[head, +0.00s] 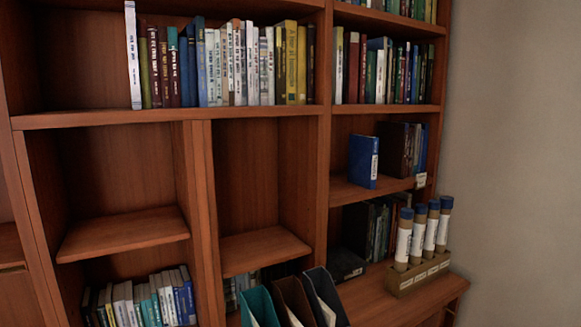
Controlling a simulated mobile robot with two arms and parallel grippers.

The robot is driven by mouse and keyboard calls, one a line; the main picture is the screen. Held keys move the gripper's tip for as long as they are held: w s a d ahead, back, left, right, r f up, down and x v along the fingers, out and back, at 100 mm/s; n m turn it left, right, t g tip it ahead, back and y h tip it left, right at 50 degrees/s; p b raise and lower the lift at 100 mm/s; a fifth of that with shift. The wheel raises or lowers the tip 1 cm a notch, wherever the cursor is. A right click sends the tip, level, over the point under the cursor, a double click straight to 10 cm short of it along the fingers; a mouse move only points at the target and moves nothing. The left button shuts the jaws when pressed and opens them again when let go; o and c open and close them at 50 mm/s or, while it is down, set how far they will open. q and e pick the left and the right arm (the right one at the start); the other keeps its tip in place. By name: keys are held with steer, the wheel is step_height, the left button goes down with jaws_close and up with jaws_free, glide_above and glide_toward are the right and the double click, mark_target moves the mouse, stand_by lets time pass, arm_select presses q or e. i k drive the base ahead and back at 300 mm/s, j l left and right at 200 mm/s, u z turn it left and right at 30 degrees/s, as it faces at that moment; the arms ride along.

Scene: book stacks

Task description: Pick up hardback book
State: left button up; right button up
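Several books stand in a wooden bookcase in the head view. A blue book with a white label (363,161) stands upright and apart from its neighbours on the middle right shelf. Behind it and to its right is a group of dark and blue books (398,150). A tall white book (132,55) stands at the left end of the upper row of books (236,62). I cannot tell which of these is the hardback book meant. Neither of my grippers is in view.
Two small shelves (123,234) at centre left are empty. Folders (293,300) stand at the bottom centre. A wooden holder (418,273) with several blue-capped tubes stands on the lower right ledge. More books (142,303) fill the lower left. A bare wall (515,150) closes the right side.

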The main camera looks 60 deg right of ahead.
mark_target(362, 167)
steer(key=z, duration=2.4)
